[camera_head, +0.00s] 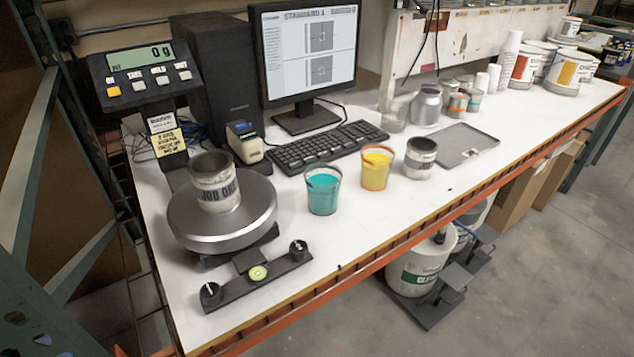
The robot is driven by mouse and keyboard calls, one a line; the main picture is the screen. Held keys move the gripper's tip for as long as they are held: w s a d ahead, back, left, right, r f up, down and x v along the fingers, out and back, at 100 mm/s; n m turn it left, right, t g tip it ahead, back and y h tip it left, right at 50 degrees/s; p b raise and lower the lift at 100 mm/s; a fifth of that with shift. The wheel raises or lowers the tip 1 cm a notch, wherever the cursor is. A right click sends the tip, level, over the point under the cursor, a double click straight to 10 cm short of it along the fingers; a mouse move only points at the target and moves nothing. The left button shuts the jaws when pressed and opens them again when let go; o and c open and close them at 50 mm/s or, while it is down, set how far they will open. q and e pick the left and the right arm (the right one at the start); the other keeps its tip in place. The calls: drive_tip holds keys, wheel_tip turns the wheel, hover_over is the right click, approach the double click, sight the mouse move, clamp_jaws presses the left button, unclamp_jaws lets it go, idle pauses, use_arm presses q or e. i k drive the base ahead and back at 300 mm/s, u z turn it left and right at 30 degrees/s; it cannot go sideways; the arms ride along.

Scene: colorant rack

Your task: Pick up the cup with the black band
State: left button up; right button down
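A short grey-white cup with a dark band around it (420,158) stands upright on the white table, right of the yellow cup (376,168). A teal-filled cup (323,190) stands left of the yellow one. Another pale, stained cup (214,183) stands on the round metal scale plate (180,222). It has dark lettering around its side, and I cannot tell whether this counts as a band. Neither of my grippers shows in the head view.
A keyboard (325,145) and monitor (305,50) stand behind the cups. A flat grey tray (452,153) lies right of the banded cup. Metal containers (426,106) stand farther back. The table's orange front edge (420,225) is near; bare tabletop lies before the cups.

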sight(323, 180)
drive_tip(key=z, duration=0.05)
drive_tip(key=i, duration=0.35)
drive_tip(key=u, duration=1.05)
